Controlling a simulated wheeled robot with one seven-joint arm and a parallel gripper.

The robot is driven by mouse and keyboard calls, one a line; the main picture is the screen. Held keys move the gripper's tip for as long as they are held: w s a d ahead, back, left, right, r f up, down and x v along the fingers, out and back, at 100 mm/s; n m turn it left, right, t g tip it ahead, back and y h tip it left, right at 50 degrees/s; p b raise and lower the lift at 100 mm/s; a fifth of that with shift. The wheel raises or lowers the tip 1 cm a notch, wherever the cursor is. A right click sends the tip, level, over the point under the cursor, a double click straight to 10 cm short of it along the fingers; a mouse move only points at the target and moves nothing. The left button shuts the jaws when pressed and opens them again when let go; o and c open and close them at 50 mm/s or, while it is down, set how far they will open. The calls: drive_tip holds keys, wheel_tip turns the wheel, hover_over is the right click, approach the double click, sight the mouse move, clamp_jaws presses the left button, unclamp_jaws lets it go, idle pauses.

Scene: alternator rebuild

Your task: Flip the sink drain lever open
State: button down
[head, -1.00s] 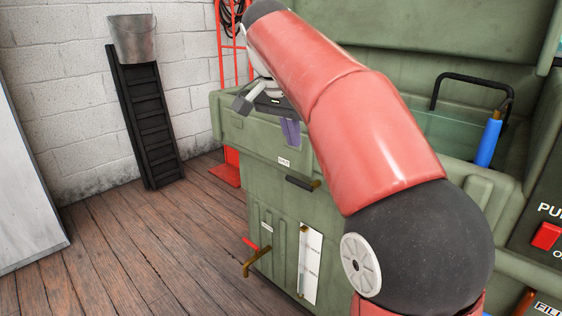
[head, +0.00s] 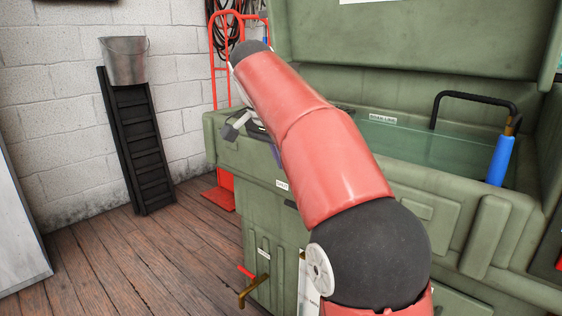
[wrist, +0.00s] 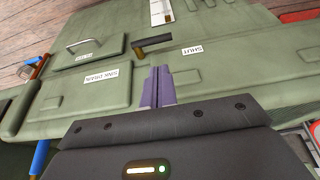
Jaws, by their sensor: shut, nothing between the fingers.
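The sink drain lever (wrist: 156,41) shows in the wrist view on the green front panel. Its black handle lies sideways from a brass end (wrist: 137,53), pointing to the side of the SHUT label (wrist: 192,51). The SINK DRAIN label (wrist: 107,76) is on the other side. My gripper (wrist: 157,72) has its purple fingers together and empty, a little short of the lever and apart from it in the picture. In the head view the lever (head: 290,204) is mostly hidden by my arm; a purple finger (head: 277,152) shows beside the arm.
The green sink cabinet (head: 450,215) holds clear liquid (head: 410,145). A blue-handled hose (head: 499,160) stands at its right. A brass spigot (head: 254,290) juts from the lower front. A red hand truck (head: 222,199) and bucket (head: 124,62) stand behind. The wooden floor (head: 120,260) at left is clear.

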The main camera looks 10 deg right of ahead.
sight(294, 203)
drive_tip(key=b+x, duration=0.1)
drive_tip(key=x, duration=0.4)
drive_tip(key=b+x, duration=0.2)
drive_tip(key=x, duration=0.3)
drive_tip(key=shift+s+a+f, duration=0.15)
drive_tip(key=shift+a+f, duration=0.05)
drive_tip(key=shift+p, duration=0.7)
